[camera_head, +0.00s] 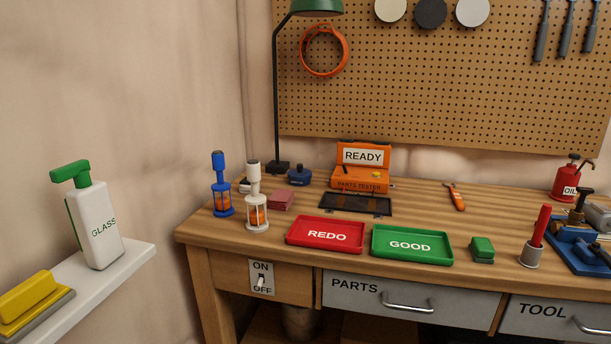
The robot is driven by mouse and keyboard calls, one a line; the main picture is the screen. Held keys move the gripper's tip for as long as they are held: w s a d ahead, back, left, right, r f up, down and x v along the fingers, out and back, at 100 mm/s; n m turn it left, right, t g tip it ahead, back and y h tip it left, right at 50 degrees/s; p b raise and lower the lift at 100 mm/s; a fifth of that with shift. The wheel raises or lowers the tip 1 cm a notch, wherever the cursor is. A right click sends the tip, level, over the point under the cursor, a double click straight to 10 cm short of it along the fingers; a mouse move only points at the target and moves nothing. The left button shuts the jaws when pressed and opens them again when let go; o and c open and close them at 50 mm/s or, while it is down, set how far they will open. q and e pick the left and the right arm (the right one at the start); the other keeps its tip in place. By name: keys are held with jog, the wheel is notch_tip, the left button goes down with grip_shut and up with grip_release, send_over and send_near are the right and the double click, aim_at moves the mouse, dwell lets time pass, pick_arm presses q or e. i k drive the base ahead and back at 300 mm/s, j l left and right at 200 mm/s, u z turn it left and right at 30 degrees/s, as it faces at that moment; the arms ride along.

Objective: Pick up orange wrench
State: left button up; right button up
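An orange-handled tool that looks like the orange wrench (456,197) lies flat on the wooden workbench (420,216), right of the orange parts tester. Its small grey head points up and to the left, and its handle points toward the front. Nothing touches or covers it. Neither of my grippers shows in the head view.
A red oil can (565,180), a blue vise (578,242) and a cup (531,254) holding a red item stand to the right. Bare wood surrounds the wrench.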

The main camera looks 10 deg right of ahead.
aim_at(456, 197)
jog(key=z, duration=1.35)
jog(key=i+l, duration=0.2)
jog(key=l, duration=0.2)
jog(key=i+l, duration=0.15)
jog(key=l, duration=0.25)
jog(key=i+l, duration=0.2)
jog(key=l, duration=0.2)
jog(key=l+u, duration=0.15)
jog(key=u, duration=0.2)
jog(key=i+l+u, duration=0.1)
jog(key=u, duration=0.25)
jog(key=l+u, duration=0.3)
jog(key=j, duration=0.1)
